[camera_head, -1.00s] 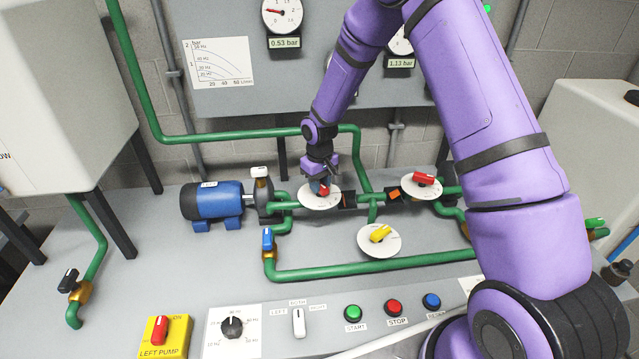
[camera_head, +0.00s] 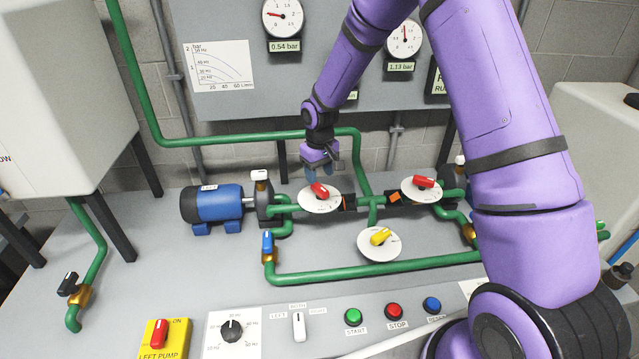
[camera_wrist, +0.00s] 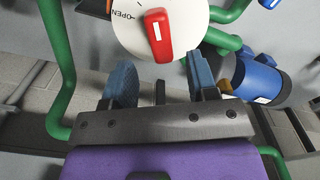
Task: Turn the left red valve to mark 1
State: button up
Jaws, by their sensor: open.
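The left red valve (camera_head: 319,190) is a red handle on a white round dial (camera_head: 306,203), on the green pipework right of the left blue pump motor. In the wrist view the red handle (camera_wrist: 158,36) with its white stripe stands on the dial (camera_wrist: 190,38), and the word OPEN shows at the dial's left. The numbered marks cannot be read. My gripper (camera_head: 326,172) is above and behind the handle, apart from it. In the wrist view its two blue fingers (camera_wrist: 161,82) are spread with nothing between them, and the handle lies beyond their tips.
Another red valve (camera_head: 424,182) stands to the right, and a yellow valve (camera_head: 380,236) in front. Green pipes (camera_head: 370,266) run around them. A blue-handled valve (camera_head: 267,241) stands at left. Gauges (camera_head: 283,17) hang on the back panel. The front panel carries buttons (camera_head: 394,308) and a dial knob (camera_head: 232,329).

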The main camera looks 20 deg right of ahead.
aim_at(319, 187)
notch_tip(319, 187, up, 6)
jog(key=shift+f, duration=0.1)
dwell(0.5)
